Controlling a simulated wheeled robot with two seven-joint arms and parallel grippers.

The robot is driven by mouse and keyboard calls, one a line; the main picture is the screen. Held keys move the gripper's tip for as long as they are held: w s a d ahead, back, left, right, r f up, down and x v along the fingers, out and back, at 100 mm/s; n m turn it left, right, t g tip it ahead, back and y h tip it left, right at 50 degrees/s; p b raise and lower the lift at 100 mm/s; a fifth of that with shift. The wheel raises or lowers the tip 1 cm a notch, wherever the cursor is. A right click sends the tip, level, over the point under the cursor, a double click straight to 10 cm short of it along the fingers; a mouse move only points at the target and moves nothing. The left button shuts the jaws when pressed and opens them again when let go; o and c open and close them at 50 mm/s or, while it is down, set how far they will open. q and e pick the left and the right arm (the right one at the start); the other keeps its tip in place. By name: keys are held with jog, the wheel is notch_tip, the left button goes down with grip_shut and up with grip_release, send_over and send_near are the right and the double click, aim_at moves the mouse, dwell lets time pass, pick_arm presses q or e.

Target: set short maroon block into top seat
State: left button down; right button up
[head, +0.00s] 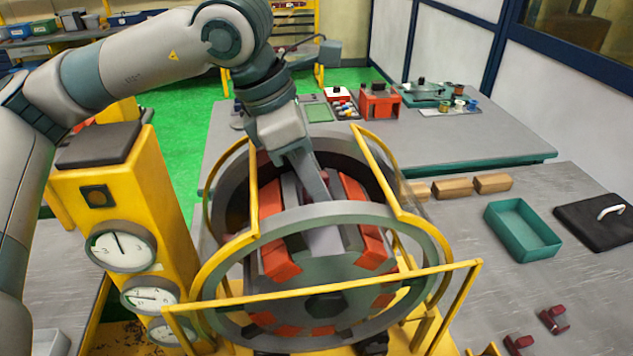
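The round stator (330,282) stands in a yellow frame, with orange-red blocks around its core. My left gripper (318,192) points down into the top of the stator, between an orange-red block on the left (281,263) and one on the right (374,250). A pale grey surface (326,240) shows just below its tip, at the top of the core. Its fingers are seen end-on, so whether they are apart or hold a block is hidden. Two small maroon pieces, one (553,319) and another (519,345), lie on the table at the lower right. My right gripper is out of view.
The yellow guard bars (380,283) and the grey ring surround the stator closely. A yellow gauge post (130,200) stands left. Right on the table are a teal tray (522,258), several tan blocks (452,188) and a black case (590,226). The table between is clear.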

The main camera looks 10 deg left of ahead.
pick_arm(q)
jog(key=shift+f, duration=0.15)
jog(key=c, duration=1.4)
grip_release()
